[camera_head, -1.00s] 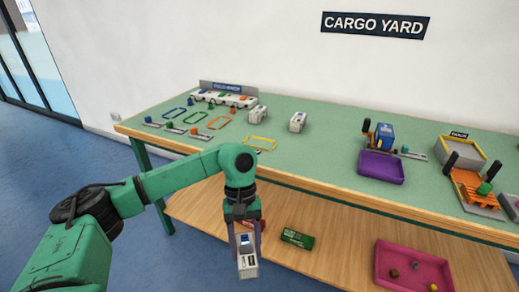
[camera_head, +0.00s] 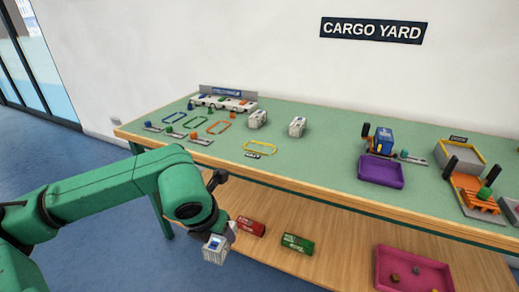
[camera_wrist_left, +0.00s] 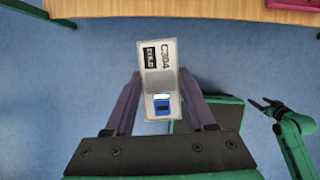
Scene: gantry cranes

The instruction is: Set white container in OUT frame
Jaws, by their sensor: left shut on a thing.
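My left gripper (camera_wrist_left: 158,102) is shut on a white container (camera_wrist_left: 160,75) with dark "C304" lettering and a blue patch. In the head view this container (camera_head: 214,250) is tilted, in front of the table's front edge and below the tabletop. My left wrist hides most of the fingers there. A yellow outline frame (camera_head: 260,147) lies empty on the green tabletop near its front edge, with a small dark label too small to read. My right gripper (camera_wrist_left: 266,106) shows small in the left wrist view, its dark fingers apart and nothing visible between them.
Two more white containers (camera_head: 257,119) (camera_head: 297,126) stand behind the yellow frame. Blue, green and orange outline frames (camera_head: 218,127) lie to its left. A purple tray (camera_head: 381,170) is to its right. The lower shelf (camera_head: 335,262) holds a red box (camera_head: 250,227) and a green box (camera_head: 297,243).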

